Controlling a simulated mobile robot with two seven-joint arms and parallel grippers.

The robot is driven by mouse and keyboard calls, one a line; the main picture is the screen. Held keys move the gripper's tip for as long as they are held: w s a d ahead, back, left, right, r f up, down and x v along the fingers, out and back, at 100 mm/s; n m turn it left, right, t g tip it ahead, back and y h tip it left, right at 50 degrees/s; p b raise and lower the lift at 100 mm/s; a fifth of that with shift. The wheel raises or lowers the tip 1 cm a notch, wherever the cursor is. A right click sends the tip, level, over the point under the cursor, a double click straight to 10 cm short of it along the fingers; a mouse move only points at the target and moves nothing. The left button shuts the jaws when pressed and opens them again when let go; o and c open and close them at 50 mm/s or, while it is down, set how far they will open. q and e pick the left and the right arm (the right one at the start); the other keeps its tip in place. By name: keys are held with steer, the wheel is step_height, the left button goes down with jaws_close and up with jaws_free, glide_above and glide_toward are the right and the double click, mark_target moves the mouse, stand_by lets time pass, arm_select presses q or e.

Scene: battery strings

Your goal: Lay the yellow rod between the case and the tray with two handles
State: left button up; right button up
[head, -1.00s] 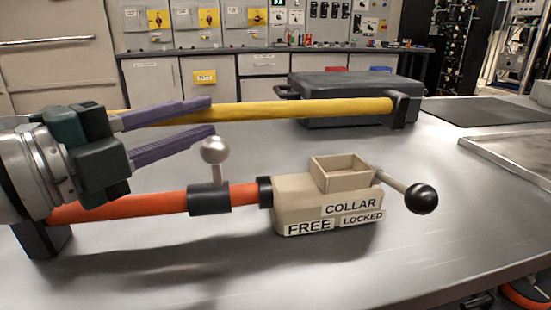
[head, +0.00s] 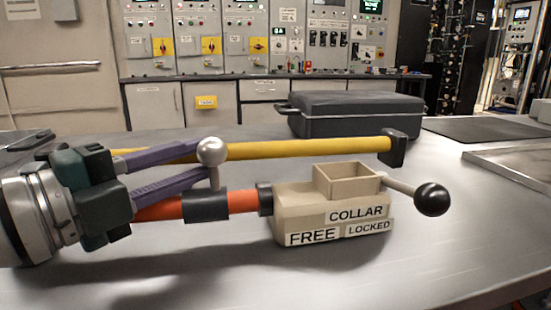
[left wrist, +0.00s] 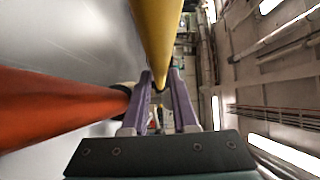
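The long yellow rod (head: 290,150) lies nearly level across the head view, just in front of the dark case (head: 355,118); a black square piece (head: 399,147) is at its right end. In the left wrist view the yellow rod (left wrist: 157,35) runs from the top edge towards the fingertips (left wrist: 160,80). Contact cannot be told. I cannot make out a two-handled tray. My right gripper is not in view.
A beige collar fixture (head: 305,210) with an orange rod (head: 165,207), silver knob (head: 212,151) and black ball lever (head: 432,199) stands in front. A dark mat (head: 485,133) and metal panel (head: 515,160) lie right. The front of the table is bare.

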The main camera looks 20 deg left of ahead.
arm_select(q)
steer(key=o, duration=0.5)
steer(key=shift+f, duration=0.1)
steer(key=shift+s+a+r, duration=0.2)
steer(key=shift+s+a, duration=0.1)
steer(key=shift+s, duration=0.3)
steer(key=b+v, duration=0.2)
steer(key=v, duration=0.1)
steer(key=b+v, duration=0.2)
steer(key=v, duration=0.1)
steer(key=b+v, duration=0.2)
steer(key=v, duration=0.1)
steer(key=shift+s+a+r, duration=0.1)
steer(key=shift+s+r, duration=0.15)
steer(key=shift+s, duration=0.05)
steer(key=shift+s+a+r, duration=0.1)
steer(key=shift+s, duration=0.35)
steer(key=shift+o, duration=0.2)
